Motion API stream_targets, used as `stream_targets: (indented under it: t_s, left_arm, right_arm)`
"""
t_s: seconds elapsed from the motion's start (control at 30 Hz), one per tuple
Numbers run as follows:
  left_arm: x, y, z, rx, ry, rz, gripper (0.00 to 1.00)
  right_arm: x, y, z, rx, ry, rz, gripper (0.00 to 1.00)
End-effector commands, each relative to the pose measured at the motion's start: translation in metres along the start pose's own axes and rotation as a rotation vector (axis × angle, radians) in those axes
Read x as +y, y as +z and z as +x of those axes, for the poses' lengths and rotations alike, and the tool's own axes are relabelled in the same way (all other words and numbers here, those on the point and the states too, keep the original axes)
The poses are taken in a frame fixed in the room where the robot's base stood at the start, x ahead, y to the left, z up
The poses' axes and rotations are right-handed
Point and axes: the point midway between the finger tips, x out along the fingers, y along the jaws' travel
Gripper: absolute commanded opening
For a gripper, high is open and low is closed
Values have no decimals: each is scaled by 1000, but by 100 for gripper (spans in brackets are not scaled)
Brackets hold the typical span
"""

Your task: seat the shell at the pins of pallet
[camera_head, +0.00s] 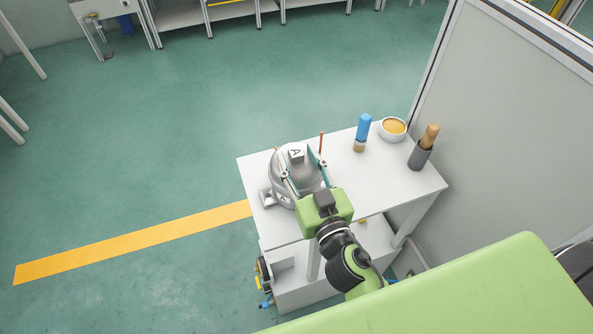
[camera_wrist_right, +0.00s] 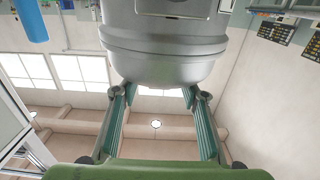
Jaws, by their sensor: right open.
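The shell (camera_head: 290,163) is a rounded grey metal body with a white "A" label on top, on the white table. It also shows in the wrist view (camera_wrist_right: 165,55), large and close. My right gripper (camera_head: 295,158) has its fingers apart, one on each side of the shell; in the wrist view its fingers (camera_wrist_right: 158,94) reach up toward the shell's rounded end. I cannot tell whether they touch it. A grey base part (camera_head: 267,198), perhaps the pallet, shows beside the shell. A thin brown upright rod (camera_head: 321,142), perhaps a pin, stands beside it. The seating contact is hidden.
The white table (camera_head: 385,185) also bears a blue-topped bottle or brush (camera_head: 363,130), a white bowl with orange contents (camera_head: 393,127) and a grey cup with a wooden handle (camera_head: 421,154). A panel wall (camera_head: 500,110) stands at the right.

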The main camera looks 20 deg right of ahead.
Motion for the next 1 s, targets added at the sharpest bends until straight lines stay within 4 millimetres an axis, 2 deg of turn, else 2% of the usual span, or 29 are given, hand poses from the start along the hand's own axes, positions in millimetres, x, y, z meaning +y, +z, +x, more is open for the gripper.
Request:
stream_targets:
  t_s: [0.13, 0.4, 0.57, 1.0]
  left_arm:
    - [0, -1, -7, 1, 0, 0, 36]
    - [0, -1, -7, 0, 0, 1, 36]
    - [0, 0, -7, 0, 0, 1, 36]
    - [0, 0, -7, -1, 1, 2, 36]
  right_arm:
    - [0, -1, 14, 0, 0, -1, 40]
    - [0, 0, 16, -1, 0, 0, 40]
    - [0, 0, 16, -1, 0, 0, 0]
    - [0, -4, 17, 4, -1, 0, 0]
